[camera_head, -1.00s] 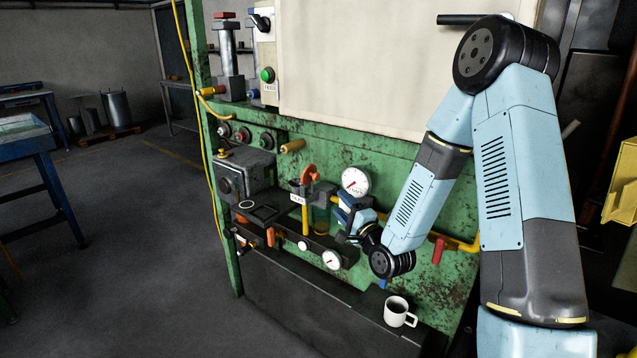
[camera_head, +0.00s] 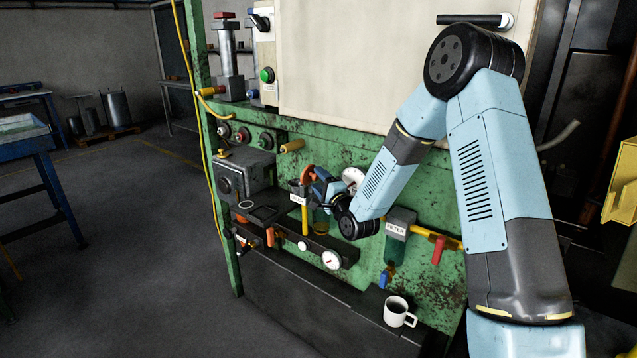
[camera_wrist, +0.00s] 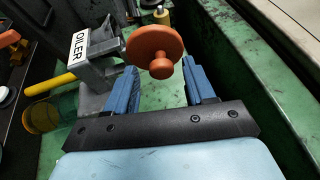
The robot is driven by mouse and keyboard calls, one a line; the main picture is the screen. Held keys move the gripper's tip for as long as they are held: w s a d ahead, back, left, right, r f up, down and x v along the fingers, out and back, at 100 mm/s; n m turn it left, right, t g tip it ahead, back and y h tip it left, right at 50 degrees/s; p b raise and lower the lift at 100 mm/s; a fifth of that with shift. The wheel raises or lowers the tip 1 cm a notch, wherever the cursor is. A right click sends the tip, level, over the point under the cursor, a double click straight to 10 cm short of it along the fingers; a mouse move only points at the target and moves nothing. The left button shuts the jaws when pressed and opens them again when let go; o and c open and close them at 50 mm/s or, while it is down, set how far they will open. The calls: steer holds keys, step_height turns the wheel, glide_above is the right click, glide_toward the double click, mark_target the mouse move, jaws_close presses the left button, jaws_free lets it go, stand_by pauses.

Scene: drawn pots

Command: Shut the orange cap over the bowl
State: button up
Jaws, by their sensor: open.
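The orange cap (camera_wrist: 152,43), a round disc with a small knob, shows in the wrist view just beyond my fingertips. In the head view the cap (camera_head: 306,173) stands raised on top of the grey oiler body. My gripper (camera_wrist: 160,66) is open; its two blue fingers lie to either side of the knob, and I cannot tell if they touch it. The amber bowl (camera_wrist: 41,116) shows at the left of the wrist view, below the oiler; its top opening is not clear. The OILER label (camera_wrist: 79,44) is on the grey body.
A yellow handle (camera_wrist: 50,84) sticks out from the oiler near my left finger. The green panel (camera_wrist: 240,75) is close on the right. In the head view the filter (camera_head: 397,230) is right of my wrist, and a white mug (camera_head: 399,313) stands on the ledge.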

jaws_close()
stand_by(0.6)
